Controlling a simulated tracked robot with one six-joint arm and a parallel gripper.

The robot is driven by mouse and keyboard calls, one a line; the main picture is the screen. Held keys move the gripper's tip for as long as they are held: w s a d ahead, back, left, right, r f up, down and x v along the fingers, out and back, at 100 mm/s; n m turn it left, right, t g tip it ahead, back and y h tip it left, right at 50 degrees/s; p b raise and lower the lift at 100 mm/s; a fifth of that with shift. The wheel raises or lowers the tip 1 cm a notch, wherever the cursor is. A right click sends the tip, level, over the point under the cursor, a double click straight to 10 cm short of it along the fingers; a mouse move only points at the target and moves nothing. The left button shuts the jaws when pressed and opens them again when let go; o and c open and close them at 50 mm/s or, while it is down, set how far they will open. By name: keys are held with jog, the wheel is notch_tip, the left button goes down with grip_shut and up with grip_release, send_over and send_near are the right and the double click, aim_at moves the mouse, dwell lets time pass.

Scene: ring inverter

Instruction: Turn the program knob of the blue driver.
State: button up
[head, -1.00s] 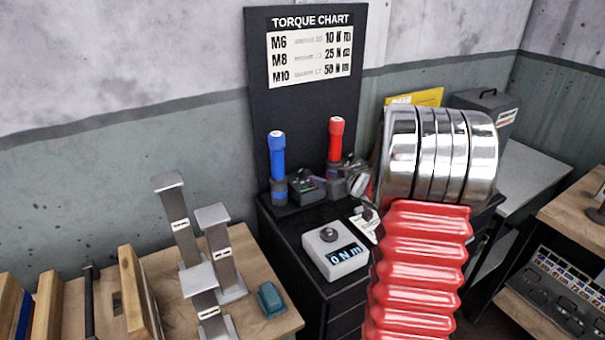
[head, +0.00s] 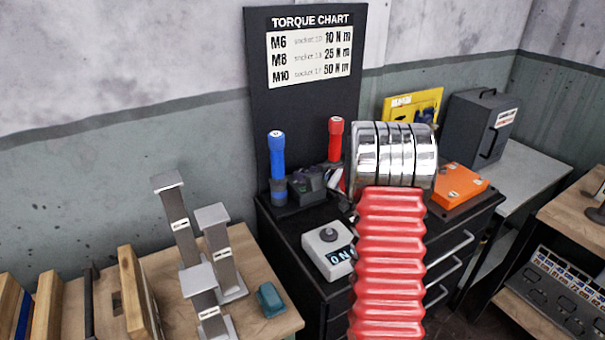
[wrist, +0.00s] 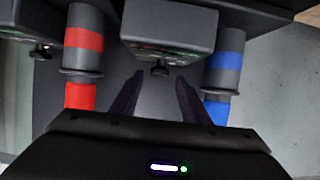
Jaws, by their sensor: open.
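The blue driver (head: 277,153) stands upright in a dark holder at the back of the black cabinet. In the wrist view, its blue-banded body (wrist: 224,65) is at the right. A dark control box (head: 306,187) stands beside it; in the wrist view this box (wrist: 168,28) is at top middle with a small dark knob (wrist: 160,70) on its face. My gripper (wrist: 160,78) is open and empty. Its fingertips are on either side of the knob in the picture; I cannot tell the depth left between them. In the head view my gripper is mostly hidden by my arm.
The red driver (head: 335,139) stands close by on the right, with another control box (wrist: 30,32) beside it in the wrist view. A torque meter (head: 328,248) sits in front, partly behind my arm. An orange box (head: 459,186) is at the right.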

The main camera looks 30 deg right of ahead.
jog(key=shift+x, duration=1.45)
jog(key=shift+c, duration=0.4)
